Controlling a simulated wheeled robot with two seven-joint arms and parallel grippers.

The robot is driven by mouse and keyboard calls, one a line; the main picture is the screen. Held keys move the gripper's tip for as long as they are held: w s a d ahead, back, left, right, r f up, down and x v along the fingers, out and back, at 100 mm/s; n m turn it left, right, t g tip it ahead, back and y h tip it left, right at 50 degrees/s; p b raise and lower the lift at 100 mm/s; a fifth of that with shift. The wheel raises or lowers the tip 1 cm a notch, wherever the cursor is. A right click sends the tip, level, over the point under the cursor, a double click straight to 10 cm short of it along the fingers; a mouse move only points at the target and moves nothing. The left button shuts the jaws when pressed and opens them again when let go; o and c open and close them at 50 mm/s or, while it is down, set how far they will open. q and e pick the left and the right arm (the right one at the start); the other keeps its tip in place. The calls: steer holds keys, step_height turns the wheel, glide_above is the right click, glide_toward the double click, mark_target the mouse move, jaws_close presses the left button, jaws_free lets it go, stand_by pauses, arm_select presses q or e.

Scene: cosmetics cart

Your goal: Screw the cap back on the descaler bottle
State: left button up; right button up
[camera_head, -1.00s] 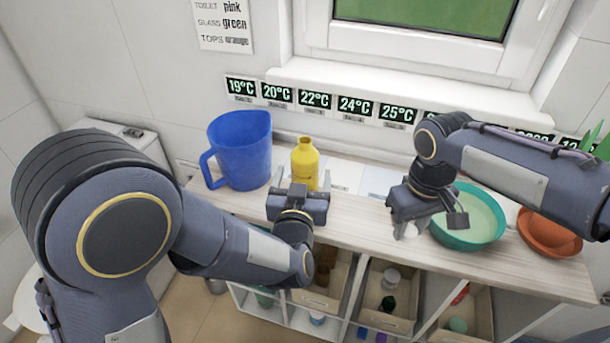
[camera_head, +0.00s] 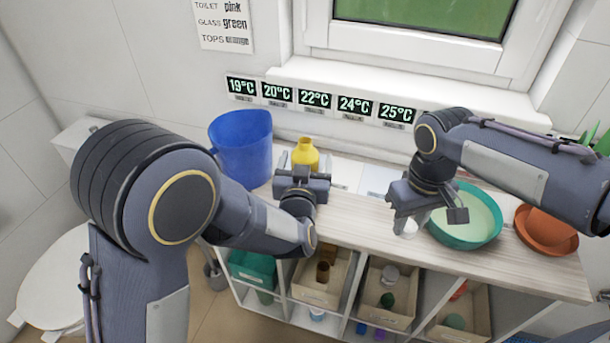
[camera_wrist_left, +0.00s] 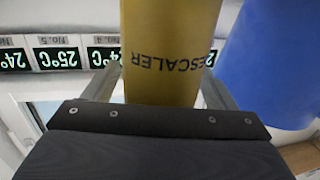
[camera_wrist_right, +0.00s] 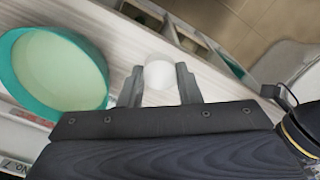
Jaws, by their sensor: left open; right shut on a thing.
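The yellow descaler bottle (camera_head: 305,153) stands upright near the back of the counter, its lower part hidden by my left gripper in the head view. In the left wrist view the bottle (camera_wrist_left: 170,48) shows its DESCALER label between the two fingers. My left gripper (camera_head: 303,172) is open, with a finger on either side of the bottle. My right gripper (camera_head: 406,222) is shut on a small white round thing, seemingly the cap (camera_wrist_right: 158,73), low over the counter's front part, right of the bottle.
A blue jug (camera_head: 240,148) stands close to the left of the bottle. A teal bowl (camera_head: 460,242) is just right of my right gripper, with an orange bowl (camera_head: 545,232) beyond. Counter (camera_head: 355,215) between the grippers is clear. Shelf boxes (camera_head: 318,283) sit below.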

arm_select(q)
steer(key=c, duration=1.4)
step_height(320, 180, up, 10)
steer(key=shift+r+p, duration=0.1)
steer(key=shift+p, duration=0.45)
arm_select(e)
steer(key=shift+r, duration=0.55)
